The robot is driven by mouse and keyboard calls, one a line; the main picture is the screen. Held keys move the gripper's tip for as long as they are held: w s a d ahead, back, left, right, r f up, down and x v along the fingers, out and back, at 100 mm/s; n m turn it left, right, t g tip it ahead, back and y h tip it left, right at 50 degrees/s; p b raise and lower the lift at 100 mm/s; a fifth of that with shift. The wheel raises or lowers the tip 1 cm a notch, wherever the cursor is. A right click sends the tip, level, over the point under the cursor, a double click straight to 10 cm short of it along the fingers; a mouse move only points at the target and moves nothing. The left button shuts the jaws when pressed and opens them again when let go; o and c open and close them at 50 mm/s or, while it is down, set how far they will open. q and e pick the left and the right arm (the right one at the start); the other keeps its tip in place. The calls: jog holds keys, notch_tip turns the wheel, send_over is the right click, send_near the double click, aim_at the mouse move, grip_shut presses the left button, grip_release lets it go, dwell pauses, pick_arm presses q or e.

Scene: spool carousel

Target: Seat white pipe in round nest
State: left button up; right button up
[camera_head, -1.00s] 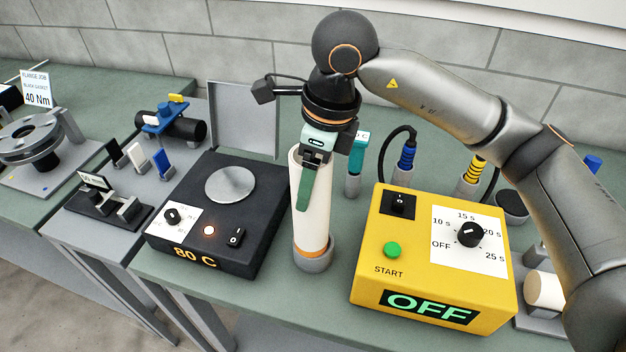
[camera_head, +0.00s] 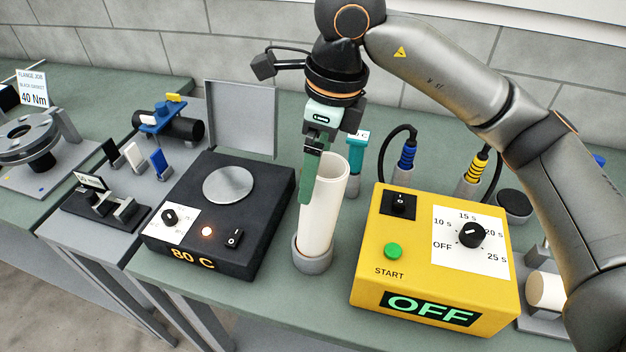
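The white pipe (camera_head: 325,205) stands with its lower end inside the round grey nest (camera_head: 313,262). Its open top rim faces up, and it leans slightly to the right in the picture. My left gripper is not in view.
The black hot plate (camera_head: 268,190) is left of the nest, and a yellow timer box (camera_head: 368,270) is close on the right. Cables (camera_head: 393,132) rise behind the box. Bench in front of the nest is clear.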

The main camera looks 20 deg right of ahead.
notch_tip(320, 180, up, 8)
jog(key=d, duration=0.1)
jog(key=shift+s+f, duration=0.15)
jog(key=shift+s, duration=0.2)
